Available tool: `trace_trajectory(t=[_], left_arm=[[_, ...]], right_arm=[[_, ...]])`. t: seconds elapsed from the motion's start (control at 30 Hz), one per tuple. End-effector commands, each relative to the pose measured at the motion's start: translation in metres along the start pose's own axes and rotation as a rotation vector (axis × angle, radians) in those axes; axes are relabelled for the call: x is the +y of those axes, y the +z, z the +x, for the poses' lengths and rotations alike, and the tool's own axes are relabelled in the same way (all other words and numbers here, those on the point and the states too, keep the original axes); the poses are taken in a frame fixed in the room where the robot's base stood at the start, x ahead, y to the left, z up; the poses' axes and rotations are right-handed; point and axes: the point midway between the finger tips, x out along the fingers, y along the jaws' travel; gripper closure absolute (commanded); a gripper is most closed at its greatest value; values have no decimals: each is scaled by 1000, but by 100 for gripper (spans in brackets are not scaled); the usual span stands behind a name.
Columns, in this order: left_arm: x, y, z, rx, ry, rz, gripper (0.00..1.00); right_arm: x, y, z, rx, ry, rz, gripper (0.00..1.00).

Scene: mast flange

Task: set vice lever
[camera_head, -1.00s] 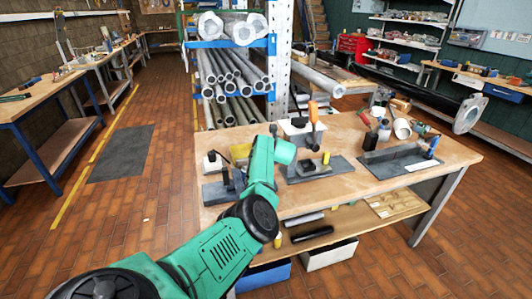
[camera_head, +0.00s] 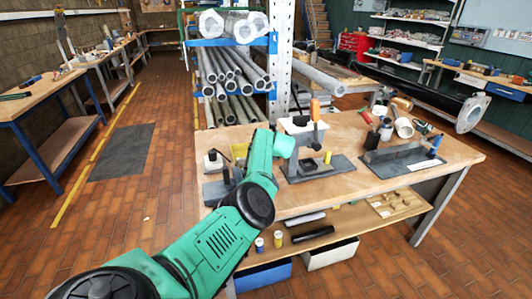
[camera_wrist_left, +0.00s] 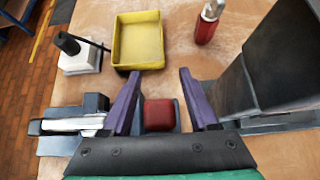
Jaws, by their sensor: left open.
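My left gripper (camera_wrist_left: 156,100) is open in the left wrist view, with two purple fingers spread apart. A red block-like knob (camera_wrist_left: 159,115) shows between the fingers, with a gap on each side; it could be the lever's grip, but I cannot tell what it joins. A grey vice-like body (camera_wrist_left: 75,128) with a pale metal bar lies just left of the fingers. In the head view, dark grey vice parts (camera_head: 218,188) show at the bench's left end. My green arm reaches over the bench there and hides the gripper. My right gripper is not in view.
A yellow tray (camera_wrist_left: 138,40), a white block with a black knob (camera_wrist_left: 78,55) and a red bottle (camera_wrist_left: 208,22) stand beyond the fingers. A tall dark block (camera_wrist_left: 275,60) is close on the right. An orange-handled device (camera_head: 315,112) stands mid-bench.

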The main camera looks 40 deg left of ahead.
Motion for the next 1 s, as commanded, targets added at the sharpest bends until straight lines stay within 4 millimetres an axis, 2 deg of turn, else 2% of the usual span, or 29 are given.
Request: trace_trajectory(t=[0.17, 0.4, 0.67, 1.0], left_arm=[[-1, 2, -6, 0, 0, 1, 40], [0, 3, -33, 2, 1, 1, 40], [-2, -2, -69, -1, -1, -1, 40], [0, -3, -132, 0, 2, 2, 40]], right_arm=[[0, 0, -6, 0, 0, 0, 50], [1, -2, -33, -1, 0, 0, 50], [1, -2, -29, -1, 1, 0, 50], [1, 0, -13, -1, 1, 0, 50]])
